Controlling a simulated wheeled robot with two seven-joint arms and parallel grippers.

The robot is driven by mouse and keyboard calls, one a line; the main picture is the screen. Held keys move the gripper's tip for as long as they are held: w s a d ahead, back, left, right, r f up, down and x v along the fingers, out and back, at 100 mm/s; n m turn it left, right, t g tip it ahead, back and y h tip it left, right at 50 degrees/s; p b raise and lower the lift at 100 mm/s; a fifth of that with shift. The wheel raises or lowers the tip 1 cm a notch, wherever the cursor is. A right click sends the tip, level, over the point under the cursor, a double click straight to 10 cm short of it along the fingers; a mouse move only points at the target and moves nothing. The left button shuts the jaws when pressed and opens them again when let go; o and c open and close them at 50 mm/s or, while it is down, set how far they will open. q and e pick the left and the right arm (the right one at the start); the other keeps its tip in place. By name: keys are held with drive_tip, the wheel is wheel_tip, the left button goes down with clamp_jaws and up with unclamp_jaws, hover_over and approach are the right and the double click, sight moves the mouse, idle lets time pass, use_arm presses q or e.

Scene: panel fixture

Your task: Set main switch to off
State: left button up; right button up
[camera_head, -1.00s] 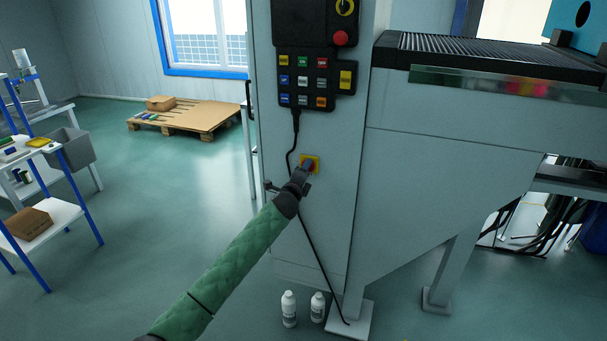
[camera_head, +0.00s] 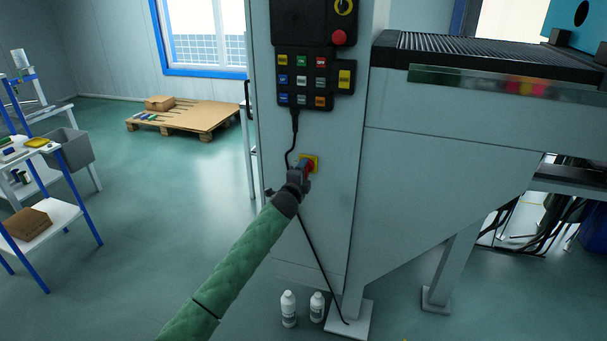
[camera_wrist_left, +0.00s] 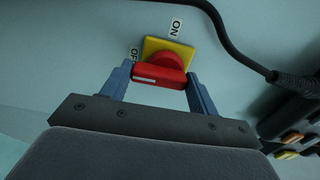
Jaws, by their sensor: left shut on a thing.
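The main switch (camera_head: 309,164) is a red rotary handle on a yellow square plate, on the front of the grey cabinet. In the left wrist view the red handle (camera_wrist_left: 160,72) has a white stripe on its bar, and the yellow plate (camera_wrist_left: 183,49) shows behind it. An "ON" label (camera_wrist_left: 176,27) and a partly hidden "OFF" label (camera_wrist_left: 134,54) sit beside the plate. My left gripper (camera_wrist_left: 158,85) has its two blue-grey fingers at either end of the red bar, shut on it. In the head view my left gripper (camera_head: 299,181) partly covers the switch. My right gripper is not in view.
A black button panel (camera_head: 316,80) with a red stop button (camera_head: 339,38) is mounted above the switch. A black cable (camera_head: 294,130) hangs from it close to the switch. Two white bottles (camera_head: 289,308) stand on the floor by the cabinet foot.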

use_arm(q)
drive_tip(key=o, duration=1)
drive_tip(key=shift+a, duration=0.1)
drive_tip(key=shift+b+v, duration=0.8)
drive_tip(key=shift+v, duration=3.05)
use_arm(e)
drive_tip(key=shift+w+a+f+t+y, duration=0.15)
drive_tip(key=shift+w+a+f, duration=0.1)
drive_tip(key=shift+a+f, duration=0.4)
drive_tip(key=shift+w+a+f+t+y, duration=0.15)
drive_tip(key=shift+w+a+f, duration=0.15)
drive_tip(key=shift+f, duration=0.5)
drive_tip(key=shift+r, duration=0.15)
